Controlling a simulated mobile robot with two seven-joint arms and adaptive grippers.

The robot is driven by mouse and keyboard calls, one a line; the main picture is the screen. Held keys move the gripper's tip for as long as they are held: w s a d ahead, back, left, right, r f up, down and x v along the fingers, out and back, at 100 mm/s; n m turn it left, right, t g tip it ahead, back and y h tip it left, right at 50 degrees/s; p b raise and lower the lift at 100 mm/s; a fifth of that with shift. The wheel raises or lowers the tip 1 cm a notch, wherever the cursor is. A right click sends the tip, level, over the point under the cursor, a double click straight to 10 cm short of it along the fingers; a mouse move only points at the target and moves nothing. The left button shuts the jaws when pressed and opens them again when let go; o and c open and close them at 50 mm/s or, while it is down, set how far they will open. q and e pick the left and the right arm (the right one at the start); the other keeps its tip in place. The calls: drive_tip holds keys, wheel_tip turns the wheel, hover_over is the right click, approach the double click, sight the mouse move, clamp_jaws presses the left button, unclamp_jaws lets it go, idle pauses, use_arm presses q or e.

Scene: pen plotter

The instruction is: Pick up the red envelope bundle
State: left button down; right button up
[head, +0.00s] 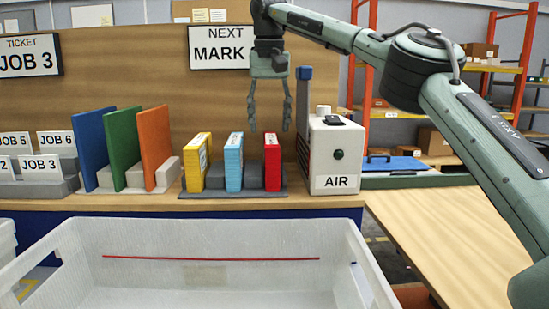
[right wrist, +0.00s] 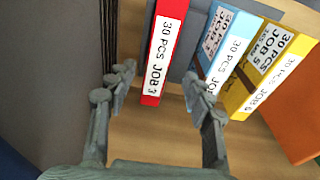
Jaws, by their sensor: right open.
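The red envelope bundle (head: 272,165) stands upright at the right end of a dark rack on the wooden bench. In the right wrist view the red bundle (right wrist: 163,50) carries a white label reading "30 PCS JOB 3". My right gripper (head: 270,126) hangs pointing down over the red bundle, open and empty. In the right wrist view its fingertips (right wrist: 158,76) lie on either side of the bundle's edge, with gaps to it. Contact is not visible. My left gripper is not in view.
Blue (head: 234,163) and yellow (head: 197,163) bundles stand left of the red one, with grey dividers between. The AIR box (head: 335,158) stands close on the right. A white bin (head: 200,232) is in front. Blue, green and orange boards stand further left.

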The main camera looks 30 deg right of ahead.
sight(271, 139)
drive_tip(key=f, duration=0.7)
drive_tip(key=shift+d, duration=0.25)
clamp_jaws()
